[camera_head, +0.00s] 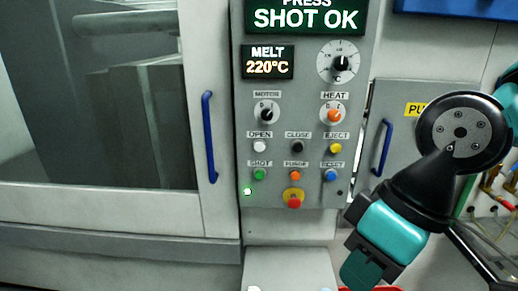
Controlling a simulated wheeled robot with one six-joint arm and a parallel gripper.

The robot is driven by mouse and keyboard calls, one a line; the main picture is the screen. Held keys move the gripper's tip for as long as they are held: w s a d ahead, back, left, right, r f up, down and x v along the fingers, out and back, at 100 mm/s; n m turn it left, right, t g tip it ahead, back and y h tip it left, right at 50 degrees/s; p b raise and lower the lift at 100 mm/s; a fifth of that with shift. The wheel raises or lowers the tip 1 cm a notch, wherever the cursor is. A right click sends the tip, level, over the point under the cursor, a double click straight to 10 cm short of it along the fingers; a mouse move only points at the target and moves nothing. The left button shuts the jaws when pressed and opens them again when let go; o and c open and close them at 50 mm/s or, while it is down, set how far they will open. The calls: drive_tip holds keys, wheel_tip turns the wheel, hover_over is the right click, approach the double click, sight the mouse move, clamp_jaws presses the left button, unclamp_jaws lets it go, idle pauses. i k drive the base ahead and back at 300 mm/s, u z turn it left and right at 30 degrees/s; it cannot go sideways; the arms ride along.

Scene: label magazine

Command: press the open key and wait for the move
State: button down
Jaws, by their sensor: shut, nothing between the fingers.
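The open key is a round white button (259,147) under the label OPEN, on the grey control panel (247,222). It is fully visible and nothing touches it. My gripper (359,274) is at the lower right, in front of the machine, pointing down and left. It is shut and empty, right of and well below the open key, apart from the panel. Its tip is near the picture's lower edge. The display (305,18) reads SHOT OK. The machine door (210,218) with a dark window and blue handle stands left of the panel and looks shut.
Close by are the black CLOSE key (297,147), yellow EJECT key (335,148), several coloured keys below, and a red button (294,202) on yellow. A small green lamp (247,191) is lit. A grey cabinet with a blue handle (382,147) is right. Space before the panel is clear.

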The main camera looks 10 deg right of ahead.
sight(260, 147)
drive_tip(key=k, duration=0.5)
drive_tip(key=u, duration=1.5)
drive_tip(key=i, duration=1.1)
drive_tip(key=z, duration=1.8)
